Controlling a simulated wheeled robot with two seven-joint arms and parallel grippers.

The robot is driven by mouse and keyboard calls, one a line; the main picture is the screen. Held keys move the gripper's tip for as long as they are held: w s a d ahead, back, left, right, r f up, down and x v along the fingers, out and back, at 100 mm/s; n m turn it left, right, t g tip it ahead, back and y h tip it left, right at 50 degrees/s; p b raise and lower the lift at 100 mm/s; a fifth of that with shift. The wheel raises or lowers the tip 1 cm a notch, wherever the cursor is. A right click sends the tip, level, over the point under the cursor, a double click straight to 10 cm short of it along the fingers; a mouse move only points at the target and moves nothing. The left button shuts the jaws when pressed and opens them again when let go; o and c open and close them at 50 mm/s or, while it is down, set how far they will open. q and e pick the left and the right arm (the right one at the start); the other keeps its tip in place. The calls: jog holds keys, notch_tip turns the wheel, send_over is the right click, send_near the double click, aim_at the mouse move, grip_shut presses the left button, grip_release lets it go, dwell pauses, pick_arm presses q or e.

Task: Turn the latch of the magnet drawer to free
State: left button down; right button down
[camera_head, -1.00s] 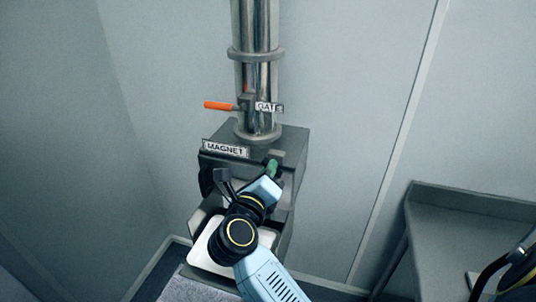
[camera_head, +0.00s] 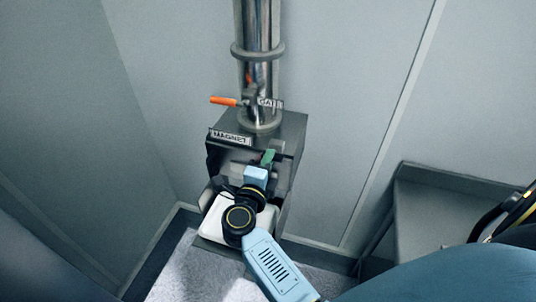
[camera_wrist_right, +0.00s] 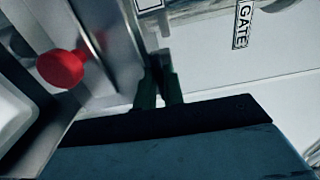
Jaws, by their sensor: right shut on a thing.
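The dark grey magnet housing (camera_head: 290,135) stands under the steel pipe, with a MAGNET label (camera_head: 231,138) on its upper front edge. My right gripper (camera_head: 268,156) reaches the housing's upper front right, with its green fingers close together. In the right wrist view the two dark green fingers (camera_wrist_right: 160,88) point up, close together against the metal housing. They are shut on a small part, most likely the latch, which they mostly hide. A red knob (camera_wrist_right: 62,68) is to their left. Its turned position cannot be told. My left gripper is not in view.
An orange gate handle (camera_head: 223,100) sticks out left from the pipe (camera_head: 258,60), above the housing. A white container (camera_head: 211,225) stands low in front, partly behind my right wrist. A grey table (camera_head: 425,215) stands at the right. Walls close in behind and at the left.

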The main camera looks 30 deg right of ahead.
dwell(0.3)
jog(key=c, duration=1.5)
grip_release()
jog(key=b+v, duration=0.1)
jog(key=v, duration=0.6)
jog(key=shift+s+a+b, duration=0.15)
jog(key=shift+a+b, duration=0.1)
jog(key=shift+b, duration=0.1)
